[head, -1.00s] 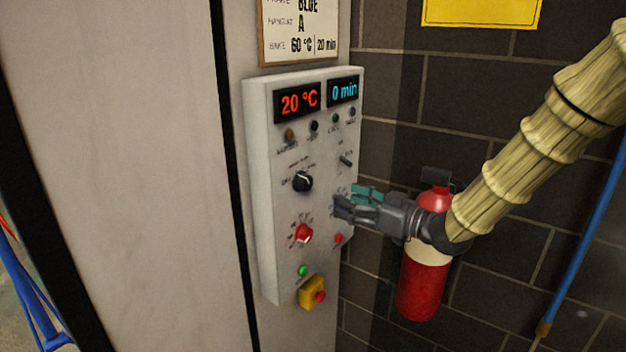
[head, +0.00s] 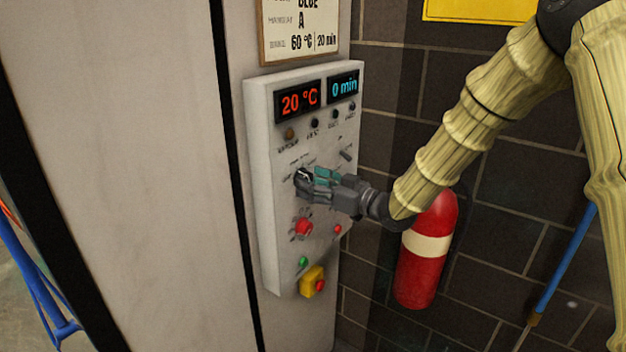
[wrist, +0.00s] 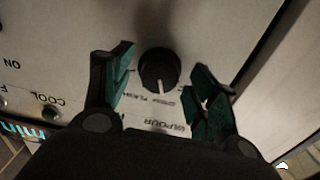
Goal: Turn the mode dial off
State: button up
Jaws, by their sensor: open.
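The black mode dial (head: 302,178) sits on the grey control panel (head: 262,225), left of centre, partly hidden by my gripper in the head view. My gripper (head: 312,184) is at the dial, reaching in from the right. In the wrist view the dial (wrist: 158,70) shows round and black with a white pointer line, between the two open teal-padded fingers of my gripper (wrist: 162,84). There is a gap on both sides, so the fingers appear apart from the dial. Lettering around the dial is partly legible, including FLASH; some is hidden by my gripper.
A red knob (head: 303,227), a green button (head: 303,262) and a yellow-housed red button (head: 312,282) lie below the dial. A small lever switch (head: 346,155) is to its right. Displays above read 20 °C and 0 min. A fire extinguisher (head: 425,265) hangs on the brick wall.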

jog(key=c, duration=1)
jog(key=shift+f+n+b, duration=0.1)
jog(key=shift+n+b, duration=0.2)
jog(key=shift+b, duration=0.35)
jog(key=n+b, duration=0.8)
jog(key=b, duration=0.5)
jog(key=shift+w, duration=0.1)
jog(key=shift+r+n, duration=0.2)
jog(key=shift+n, duration=0.1)
